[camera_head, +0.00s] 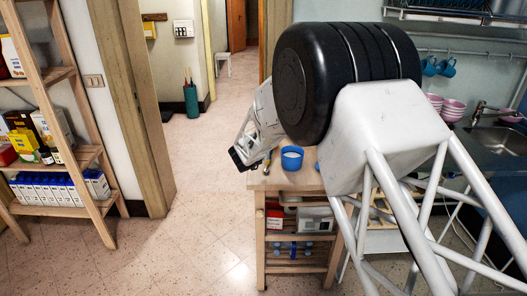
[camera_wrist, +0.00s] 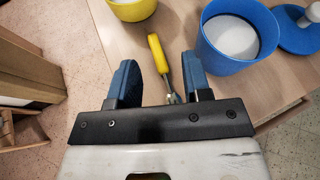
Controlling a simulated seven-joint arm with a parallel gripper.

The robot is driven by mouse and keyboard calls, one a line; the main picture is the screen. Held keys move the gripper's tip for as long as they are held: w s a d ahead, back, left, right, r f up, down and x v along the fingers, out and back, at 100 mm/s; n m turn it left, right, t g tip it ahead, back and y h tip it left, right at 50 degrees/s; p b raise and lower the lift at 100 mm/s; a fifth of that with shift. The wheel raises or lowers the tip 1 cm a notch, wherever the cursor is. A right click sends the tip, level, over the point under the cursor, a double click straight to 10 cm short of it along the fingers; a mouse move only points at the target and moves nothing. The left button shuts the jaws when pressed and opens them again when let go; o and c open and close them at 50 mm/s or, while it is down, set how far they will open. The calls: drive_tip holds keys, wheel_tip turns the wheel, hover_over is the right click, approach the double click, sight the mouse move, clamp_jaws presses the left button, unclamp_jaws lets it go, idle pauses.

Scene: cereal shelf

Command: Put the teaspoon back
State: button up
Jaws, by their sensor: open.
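The teaspoon (camera_wrist: 156,52) has a yellow handle and a metal end. It lies on the wooden worktop (camera_wrist: 282,84), its handle pointing away from my gripper. In the wrist view my gripper (camera_wrist: 159,63) is open, with one blue finger on each side of the teaspoon; I cannot tell whether either touches it. The metal end is partly hidden by the gripper's front. In the head view my gripper (camera_head: 248,158) is at the left edge of the wooden cart (camera_head: 262,183).
A blue pot with white contents (camera_wrist: 235,36) stands close to the right finger. A yellow pot (camera_wrist: 132,9) stands beyond, and a blue lid with a white knob (camera_wrist: 299,30) lies to the right. A wooden shelf (camera_head: 62,75) with boxes is at far left. Open floor (camera_head: 165,240) lies between.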

drive_tip(key=shift+r, duration=0.15)
drive_tip(key=v, duration=1.2)
idle(0.8)
drive_tip(key=s+d+r+n+g+y, duration=0.1)
drive_tip(key=s+d+r+n+y, duration=0.3)
drive_tip(key=s+r+n, duration=0.5)
drive_tip(key=s+d+r+n+g+y, duration=0.1)
drive_tip(key=s+d+r+n+y, duration=0.45)
drive_tip(key=n, duration=0.55)
drive_tip(key=s+d+n+g+h, duration=0.1)
drive_tip(key=s+d+n, duration=0.3)
drive_tip(key=s, duration=0.8)
drive_tip(key=s+d+n+g+h, duration=0.2)
drive_tip(key=s+d+n+g, duration=0.2)
drive_tip(key=s+n, duration=0.4)
drive_tip(key=s+d+n+g+h, duration=0.1)
drive_tip(key=s+d+n, duration=0.4)
drive_tip(key=s, duration=1.1)
drive_tip(key=shift+d+f+n+g, duration=0.2)
drive_tip(key=shift+f+n+g, duration=0.25)
drive_tip(key=shift+n+g, duration=0.45)
